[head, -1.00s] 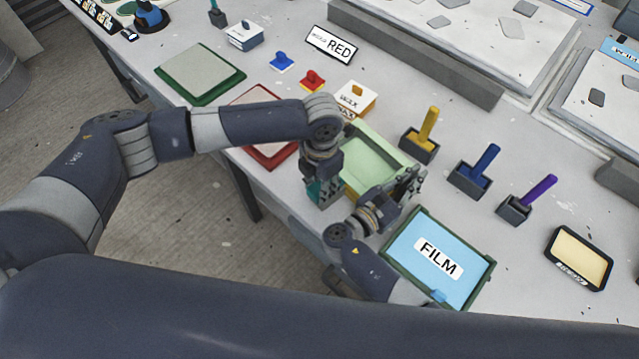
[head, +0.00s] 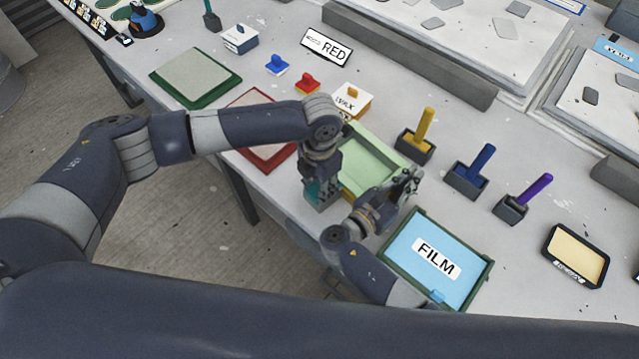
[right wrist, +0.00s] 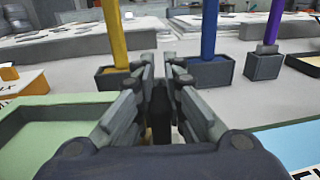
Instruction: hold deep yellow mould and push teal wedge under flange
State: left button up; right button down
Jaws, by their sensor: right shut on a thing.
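The deep mould (head: 372,162) has a pale green inside and rim, with a little yellow showing on its near side. It lies near the table's front edge, and its green rim is at left in the right wrist view (right wrist: 60,112). My right gripper (head: 408,184) is shut on the mould's right wall; its fingers (right wrist: 160,92) are close together in the right wrist view. My left gripper (head: 320,192) points down at the mould's left side. A teal piece (head: 313,188), seemingly the wedge, shows at its fingers. The fingers hide much of it, so the grip and flange contact are unclear.
A blue FILM tray (head: 410,250) lies close on the right. Yellow (head: 424,128), blue (head: 483,160) and purple (head: 535,187) handled tools stand in dark holders behind. A wax box (head: 351,102) is behind the mould, and a red board (head: 268,157) is at left.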

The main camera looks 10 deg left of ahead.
pick_arm(q)
jog(key=o, duration=1.2)
jog(key=shift+w+f, duration=0.1)
notch_tip(320, 180, up, 12)
